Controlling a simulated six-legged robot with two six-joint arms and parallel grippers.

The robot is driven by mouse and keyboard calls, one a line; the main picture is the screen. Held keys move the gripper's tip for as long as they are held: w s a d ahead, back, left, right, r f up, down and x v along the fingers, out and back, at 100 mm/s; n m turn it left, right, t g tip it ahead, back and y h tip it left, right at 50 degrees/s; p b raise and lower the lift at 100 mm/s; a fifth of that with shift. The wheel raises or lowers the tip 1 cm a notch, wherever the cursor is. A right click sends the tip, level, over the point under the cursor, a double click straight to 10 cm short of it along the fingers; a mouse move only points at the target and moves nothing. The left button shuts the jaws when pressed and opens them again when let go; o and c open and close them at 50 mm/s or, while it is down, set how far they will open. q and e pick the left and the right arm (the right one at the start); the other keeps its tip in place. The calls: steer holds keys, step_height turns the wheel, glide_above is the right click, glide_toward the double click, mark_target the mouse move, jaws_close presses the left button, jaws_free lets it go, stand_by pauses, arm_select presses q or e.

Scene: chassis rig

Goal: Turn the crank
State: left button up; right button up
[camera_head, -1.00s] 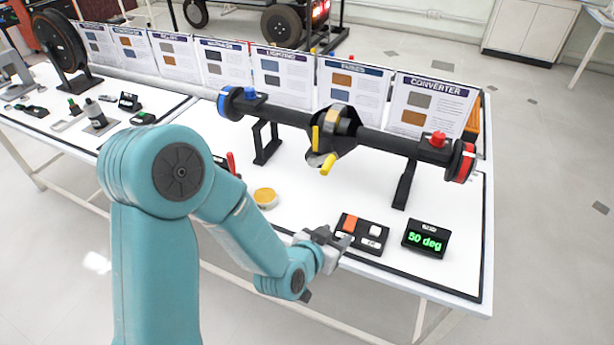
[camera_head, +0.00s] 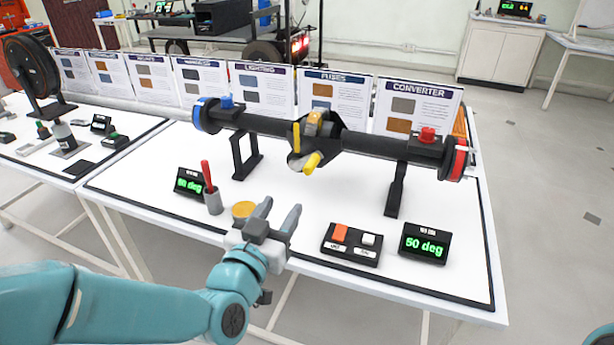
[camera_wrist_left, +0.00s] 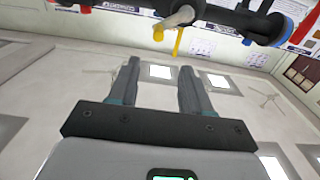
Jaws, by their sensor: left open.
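The crank has a yellow handle (camera_head: 312,162) and a second yellow piece (camera_head: 296,138) at the middle of a black axle (camera_head: 365,145). The axle has a blue left end and a red right end and stands on black supports. In the left wrist view the yellow handle (camera_wrist_left: 178,42) hangs at the top, beyond the fingers. My left gripper (camera_head: 277,215) is open and empty, below and in front of the crank, apart from it. Its spread fingers (camera_wrist_left: 160,68) also show in the left wrist view. My right gripper is out of view.
A display (camera_head: 425,243) reads 50 deg. Beside it is a box with orange and white switches (camera_head: 351,244). A grey cup with a red-handled tool (camera_head: 211,195), another display (camera_head: 189,182) and a round yellow-topped tin (camera_head: 243,210) stand left. Poster cards line the back.

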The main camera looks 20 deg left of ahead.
mark_target(307, 173)
arm_select(q)
steer(key=w+p, duration=0.2)
steer(key=w, duration=0.3)
steer(key=w+p, duration=0.3)
steer(key=w, duration=0.3)
steer(key=w+d+p, duration=0.1)
steer(key=w+p, duration=0.2)
steer(key=w, duration=0.2)
steer(key=shift+w+f, duration=0.15)
steer(key=shift+w, duration=0.05)
jaws_close()
